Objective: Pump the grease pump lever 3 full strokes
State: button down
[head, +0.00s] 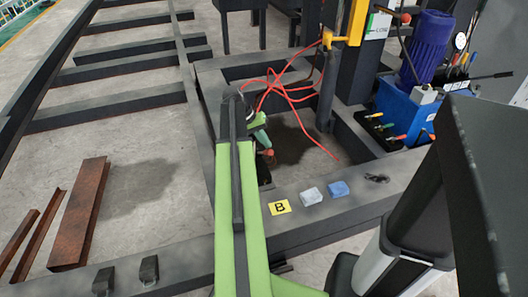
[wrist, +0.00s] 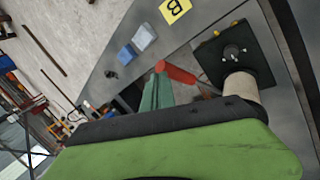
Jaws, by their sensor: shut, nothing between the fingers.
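A red grip (wrist: 177,73) shows in the wrist view, with a thin rod running from it toward a pale cylinder (wrist: 241,88) under a black bolted plate (wrist: 236,52); this looks like the grease pump and its lever. In the head view a small red-orange end (head: 268,152) shows past my arm; most of the pump is hidden behind the arm. My gripper (wrist: 158,74) has green fingers and is shut and empty. Its tips are close beside the left end of the red grip; I cannot tell whether they touch. My gripper also shows in the head view (head: 264,142).
A grey beam carries a yellow B label (head: 279,207), a pale block (head: 311,195) and a blue block (head: 338,188). A blue hydraulic unit (head: 405,105) stands at right. Red cable (head: 285,90) lies behind my gripper. Rusty channels (head: 78,215) lie on the floor at left.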

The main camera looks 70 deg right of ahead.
jog(key=shift+s+a+f+b, duration=0.3)
jog(key=shift+a+f+b, duration=0.1)
jog(key=shift+f, duration=0.1)
jog(key=shift+f, duration=0.1)
jog(key=shift+s+a+f+b, duration=0.3)
jog(key=shift+f+b, duration=0.1)
jog(key=shift+b, duration=0.1)
jog(key=shift+f, duration=0.1)
jog(key=shift+s+a+f+b, duration=0.25)
jog(key=shift+a+f+b, duration=0.1)
jog(key=shift+f+b, duration=0.15)
jog(key=shift+s+a+f+b, duration=0.3)
jog(key=shift+f+b, duration=0.2)
jog(key=shift+b, duration=0.1)
